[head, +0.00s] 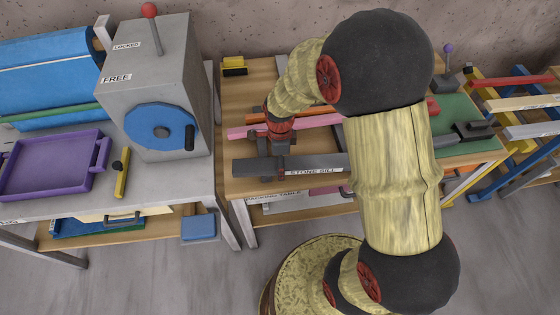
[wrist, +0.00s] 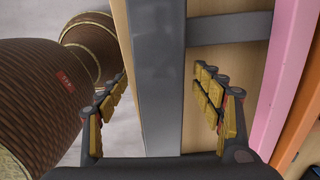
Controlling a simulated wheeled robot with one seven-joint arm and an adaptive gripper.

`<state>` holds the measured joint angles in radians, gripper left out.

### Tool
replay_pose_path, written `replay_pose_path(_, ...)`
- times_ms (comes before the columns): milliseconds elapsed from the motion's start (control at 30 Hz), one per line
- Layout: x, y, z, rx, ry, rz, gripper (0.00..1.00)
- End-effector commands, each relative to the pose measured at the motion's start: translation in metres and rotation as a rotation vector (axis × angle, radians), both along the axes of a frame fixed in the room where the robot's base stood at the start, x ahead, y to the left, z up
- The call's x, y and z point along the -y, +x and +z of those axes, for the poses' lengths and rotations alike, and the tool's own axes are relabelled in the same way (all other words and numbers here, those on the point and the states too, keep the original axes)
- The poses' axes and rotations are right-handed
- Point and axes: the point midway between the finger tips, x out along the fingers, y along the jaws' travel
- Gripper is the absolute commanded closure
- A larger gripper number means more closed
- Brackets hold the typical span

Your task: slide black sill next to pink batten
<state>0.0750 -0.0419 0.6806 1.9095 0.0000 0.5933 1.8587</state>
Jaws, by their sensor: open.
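The black sill (head: 318,163), a long dark bar labelled "STONE SILL", lies along the front of the wooden table. The pink batten (head: 245,132) lies behind it, roughly parallel, with a strip of bare wood between them. My gripper (head: 274,160) is over the sill, pointing down. In the wrist view my gripper (wrist: 162,76) is open, with one finger on each side of the sill (wrist: 158,100). A gap shows between the sill and the right finger. The pink batten (wrist: 291,65) is further right, beyond that finger. My arm hides part of both bars in the head view.
A dark crosspiece (wrist: 230,28) spans from the sill to the pink batten. An orange bar (wrist: 304,115) lies beyond the batten. A yellow block (head: 234,66) sits at the table's back left. A grey machine with a blue wheel (head: 160,128) stands left; a green surface (head: 458,118) is right.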

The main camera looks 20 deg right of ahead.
Motion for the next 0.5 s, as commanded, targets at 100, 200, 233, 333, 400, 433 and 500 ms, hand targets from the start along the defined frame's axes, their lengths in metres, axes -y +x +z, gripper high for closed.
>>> replay_pose_path(100,0.0,0.0001,0.0002,0.0,0.0,0.0,0.37)
replay_pose_path(200,0.0,0.0001,0.0003,0.0,0.0,0.0,0.43)
replay_pose_path(233,0.0,0.0001,0.0003,0.0,0.0,0.0,0.45)
replay_pose_path(333,0.0,0.0,0.0003,0.0,0.0,0.0,0.5)
replay_pose_path(400,0.0,0.0,0.0003,0.0,0.0,0.0,0.54)
replay_pose_path(433,0.0,0.0,0.0003,0.0,0.0,0.0,0.56)
replay_pose_path(500,0.0,0.0,0.0003,0.0,0.0,0.0,0.6)
